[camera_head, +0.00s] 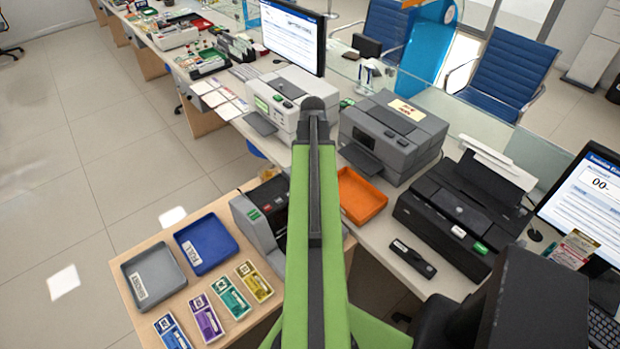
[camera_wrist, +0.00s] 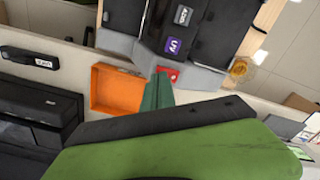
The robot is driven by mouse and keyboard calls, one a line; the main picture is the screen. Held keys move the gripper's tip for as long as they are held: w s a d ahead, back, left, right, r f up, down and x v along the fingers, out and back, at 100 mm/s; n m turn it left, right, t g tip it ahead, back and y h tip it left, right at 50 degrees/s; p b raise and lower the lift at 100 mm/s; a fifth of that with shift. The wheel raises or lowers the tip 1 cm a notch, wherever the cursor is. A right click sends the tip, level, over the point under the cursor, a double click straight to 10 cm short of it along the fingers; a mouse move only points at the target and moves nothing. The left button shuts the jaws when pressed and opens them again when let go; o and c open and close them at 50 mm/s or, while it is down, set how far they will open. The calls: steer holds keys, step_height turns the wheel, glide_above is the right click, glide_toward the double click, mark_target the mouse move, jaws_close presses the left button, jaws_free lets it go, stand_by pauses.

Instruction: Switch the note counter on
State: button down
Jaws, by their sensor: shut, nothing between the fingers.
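The note counter is a grey and black machine (camera_head: 261,222) on the wooden side desk, partly hidden behind my arm in the head view. In the wrist view its grey body (camera_wrist: 205,74) shows at the top, with a black key marked ADD, a purple key marked UV (camera_wrist: 174,46) and a red switch (camera_wrist: 174,73) on its near edge. My gripper (camera_wrist: 160,88) is shut and empty, its dark green fingertips right at the red switch. I cannot tell whether they touch it. The gripper is hidden behind my arm in the head view.
An orange tray (camera_head: 361,197) lies beside the note counter. A grey printer (camera_head: 390,138) and a black printer (camera_head: 465,212) stand on the counter to the right. A blue tray (camera_head: 206,243), a grey tray (camera_head: 152,278) and several small coloured boxes lie on the wooden desk.

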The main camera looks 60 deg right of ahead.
steer(key=shift+f+b, duration=0.9)
stand_by(0.4)
step_height(320, 180, up, 7)
steer(key=p, duration=0.7)
steer(key=shift+r, duration=0.1)
stand_by(0.3)
